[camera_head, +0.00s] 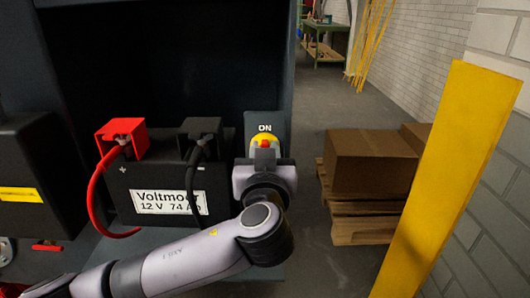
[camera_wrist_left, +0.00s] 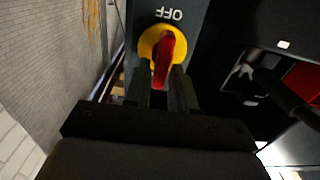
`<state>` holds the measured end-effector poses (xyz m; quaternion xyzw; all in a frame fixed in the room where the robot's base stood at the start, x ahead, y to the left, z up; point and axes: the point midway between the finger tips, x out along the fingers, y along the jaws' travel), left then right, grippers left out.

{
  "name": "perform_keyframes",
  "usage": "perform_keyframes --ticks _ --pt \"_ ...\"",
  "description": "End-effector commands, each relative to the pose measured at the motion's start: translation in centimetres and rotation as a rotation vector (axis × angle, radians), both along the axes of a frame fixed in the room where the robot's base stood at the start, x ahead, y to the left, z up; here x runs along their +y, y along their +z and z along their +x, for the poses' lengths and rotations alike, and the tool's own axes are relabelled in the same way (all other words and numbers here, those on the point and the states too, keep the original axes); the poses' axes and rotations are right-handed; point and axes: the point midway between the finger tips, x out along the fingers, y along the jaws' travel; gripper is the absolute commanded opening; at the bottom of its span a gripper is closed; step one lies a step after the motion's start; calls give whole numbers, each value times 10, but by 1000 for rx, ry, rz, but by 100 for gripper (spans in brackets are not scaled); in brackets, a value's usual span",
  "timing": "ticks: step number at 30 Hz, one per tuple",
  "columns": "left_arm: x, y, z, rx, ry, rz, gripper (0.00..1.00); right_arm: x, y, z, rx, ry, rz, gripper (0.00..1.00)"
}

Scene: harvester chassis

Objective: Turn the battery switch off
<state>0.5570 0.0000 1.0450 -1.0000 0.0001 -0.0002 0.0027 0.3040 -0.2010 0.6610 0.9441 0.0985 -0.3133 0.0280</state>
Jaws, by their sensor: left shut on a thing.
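The battery switch has a round yellow plate (camera_wrist_left: 147,43) and a red handle (camera_wrist_left: 167,58), on a dark panel right of the battery. In the head view the handle (camera_head: 265,144) shows just under a white label that reads like ON. In the left wrist view an upside-down OFF label (camera_wrist_left: 168,14) is above the yellow plate, and the handle stands nearly upright in the picture. My left gripper (camera_head: 265,157) is at the switch, its fingers shut on the red handle (camera_wrist_left: 166,82). My right gripper is not in view.
A black battery (camera_head: 150,185) with red and black terminal covers and cables stands just left of my gripper. Cardboard boxes (camera_head: 368,160) on a wooden pallet (camera_head: 360,231) and a yellow post (camera_head: 450,170) are to the right.

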Motion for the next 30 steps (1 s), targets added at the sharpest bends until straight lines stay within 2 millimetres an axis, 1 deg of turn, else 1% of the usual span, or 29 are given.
perform_keyframes --ticks 8,16,20,30 --pt "-1 -4 0 6 1 70 0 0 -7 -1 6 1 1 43" --pt "-4 -3 0 8 1 234 0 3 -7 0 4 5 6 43" --pt "-5 -2 0 7 1 338 0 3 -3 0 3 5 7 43" --pt "-9 -2 0 8 0 661 0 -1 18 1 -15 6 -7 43"
